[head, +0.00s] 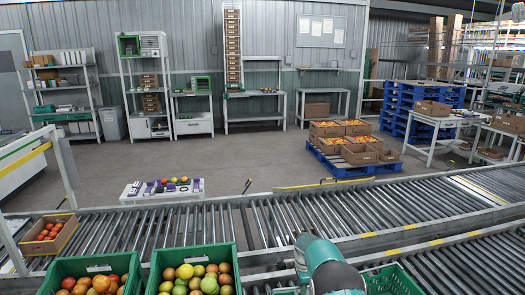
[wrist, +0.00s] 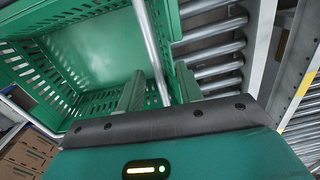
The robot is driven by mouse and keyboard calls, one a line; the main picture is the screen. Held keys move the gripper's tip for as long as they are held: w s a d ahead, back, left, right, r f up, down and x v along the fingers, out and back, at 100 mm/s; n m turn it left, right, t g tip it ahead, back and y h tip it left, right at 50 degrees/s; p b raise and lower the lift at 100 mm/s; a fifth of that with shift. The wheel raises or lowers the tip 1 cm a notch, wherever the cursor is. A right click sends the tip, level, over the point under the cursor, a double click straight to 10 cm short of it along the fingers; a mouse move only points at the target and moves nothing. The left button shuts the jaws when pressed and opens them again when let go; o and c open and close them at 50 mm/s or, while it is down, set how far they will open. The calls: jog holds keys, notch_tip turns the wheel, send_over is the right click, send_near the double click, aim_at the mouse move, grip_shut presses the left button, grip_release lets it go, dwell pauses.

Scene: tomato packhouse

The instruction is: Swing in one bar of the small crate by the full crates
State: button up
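The small green crate (head: 392,281) is cut off at the lower edge of the head view, right of my arm. In the wrist view the empty crate (wrist: 60,75) shows slotted green walls and a bare floor. A grey metal bar (wrist: 150,42) runs along its near side. My gripper (wrist: 160,88) has its two green fingers apart, one on each side of the bar, with gaps visible. I cannot tell whether either finger touches it. The fingertips are out of sight in the head view. Two full green crates (head: 60,268) (head: 160,258) hold tomatoes at lower left.
Roller conveyors (head: 300,215) run across the front. A cardboard tray of tomatoes (head: 68,240) and a white rack with coloured items (head: 130,195) stand at left. Cardboard boxes lie on a blue pallet (head: 345,170) behind. Grey rollers (wrist: 215,65) show beside the crate in the wrist view.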

jog(key=shift+r, duration=0.1)
jog(key=shift+r, duration=2.95)
jog(key=c, duration=0.6)
jog(key=shift+d+n, duration=0.15)
jog(key=shift+n, duration=0.45)
grip_shut()
notch_tip(320, 180, down, 7)
jog(key=w+n+t, duration=0.2)
jog(key=n, duration=0.9)
jog(key=shift+w+d+n+h, duration=0.15)
jog(key=shift+d+n+h, duration=0.15)
jog(key=shift+n+h, duration=0.1)
jog(key=shift+r, duration=0.1)
